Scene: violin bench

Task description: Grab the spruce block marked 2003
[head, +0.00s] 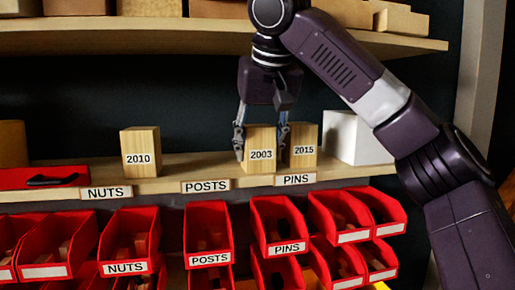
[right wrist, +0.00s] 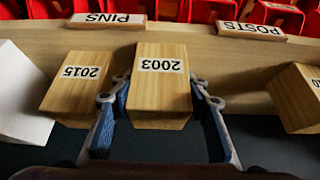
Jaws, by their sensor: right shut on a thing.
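The spruce block marked 2003 (head: 261,150) stands upright on the middle shelf, above the gap between the POSTS and PINS labels. My right gripper (head: 262,138) comes down from above with one finger on each side of it and is shut on it. In the right wrist view the 2003 block (right wrist: 160,85) sits between the two fingers (right wrist: 160,112), its label upside down. The block marked 2015 (head: 303,150) stands close to its right, near one finger. The block marked 2010 (head: 141,152) stands apart to the left. My left gripper is not in view.
A white box (head: 356,138) stands right of the 2015 block. A red case (head: 42,178) lies at the shelf's left end. An upper shelf (head: 180,42) with boxes overhangs behind my arm. Red bins (head: 208,235) hang below. The shelf between 2010 and 2003 is clear.

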